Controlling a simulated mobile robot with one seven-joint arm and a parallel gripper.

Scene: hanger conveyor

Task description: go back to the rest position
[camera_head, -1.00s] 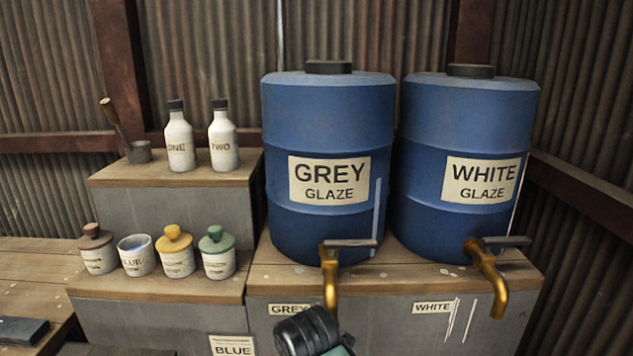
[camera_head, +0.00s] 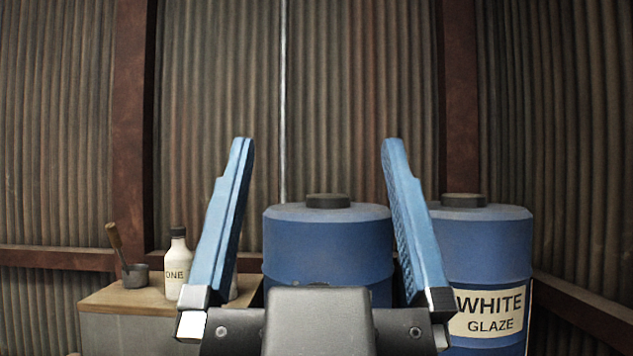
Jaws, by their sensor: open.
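My gripper (camera_head: 313,150) stands upright in the lower middle of the view, with its two blue fingers wide apart. It is open, and nothing is between the fingers. Behind it are the corrugated metal wall and the top of a blue barrel (camera_head: 328,237) with a black cap. My gripper's body hides the lower part of this barrel and its label.
A second blue barrel (camera_head: 495,258), marked WHITE GLAZE, stands at right, partly behind the right finger. At left, a wooden-topped block (camera_head: 128,300) holds a bottle marked ONE (camera_head: 178,262) and a ladle pot (camera_head: 135,277). A second bottle is mostly hidden by the left finger.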

